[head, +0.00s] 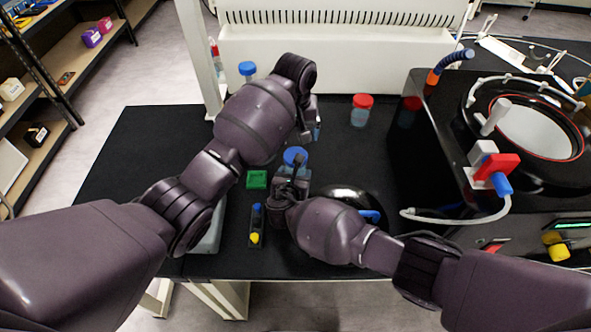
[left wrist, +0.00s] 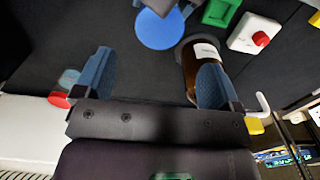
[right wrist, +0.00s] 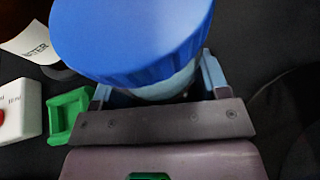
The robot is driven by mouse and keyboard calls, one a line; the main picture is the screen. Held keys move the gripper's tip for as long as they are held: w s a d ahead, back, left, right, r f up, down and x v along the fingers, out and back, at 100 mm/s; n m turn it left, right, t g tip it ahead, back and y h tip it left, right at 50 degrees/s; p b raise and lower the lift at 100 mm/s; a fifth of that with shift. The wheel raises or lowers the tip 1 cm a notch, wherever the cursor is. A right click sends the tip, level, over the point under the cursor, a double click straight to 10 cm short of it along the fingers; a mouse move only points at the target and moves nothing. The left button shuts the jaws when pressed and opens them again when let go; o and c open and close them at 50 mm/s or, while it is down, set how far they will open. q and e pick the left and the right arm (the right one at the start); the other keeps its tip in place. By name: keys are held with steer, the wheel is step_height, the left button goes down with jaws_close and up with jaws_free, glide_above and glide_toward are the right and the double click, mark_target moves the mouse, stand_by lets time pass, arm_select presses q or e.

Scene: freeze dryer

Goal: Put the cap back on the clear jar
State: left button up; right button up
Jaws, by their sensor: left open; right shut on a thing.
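A clear jar (right wrist: 165,91) is held between the fingers of my right gripper (right wrist: 157,80), which is shut on it below the cap. The blue cap (right wrist: 135,35) sits over the jar's mouth; I cannot tell whether it is tight. The cap also shows in the head view (head: 295,156) and the left wrist view (left wrist: 160,30). My left gripper (left wrist: 155,85) is open, with nothing between its fingers, behind the capped jar in the head view. A brown labelled bottle (left wrist: 195,62) shows beyond one left finger.
A red-capped jar (head: 362,109) stands at the back of the black table (head: 130,160). A blue-capped container (head: 247,69) is behind my left arm. A green block (head: 257,179) lies near the right gripper. The freeze dryer (head: 425,150) stands at right. The table's left side is clear.

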mark_target(295, 153)
arm_select(q)
steer(key=shift+f, duration=0.1)
steer(key=shift+f, duration=3.95)
steer(key=c, duration=0.9)
steer(key=shift+m, duration=1.7)
steer(key=shift+c, duration=0.2)
steer(key=o, duration=1)
steer(key=shift+r, duration=0.15)
steer(key=shift+r, duration=2.15)
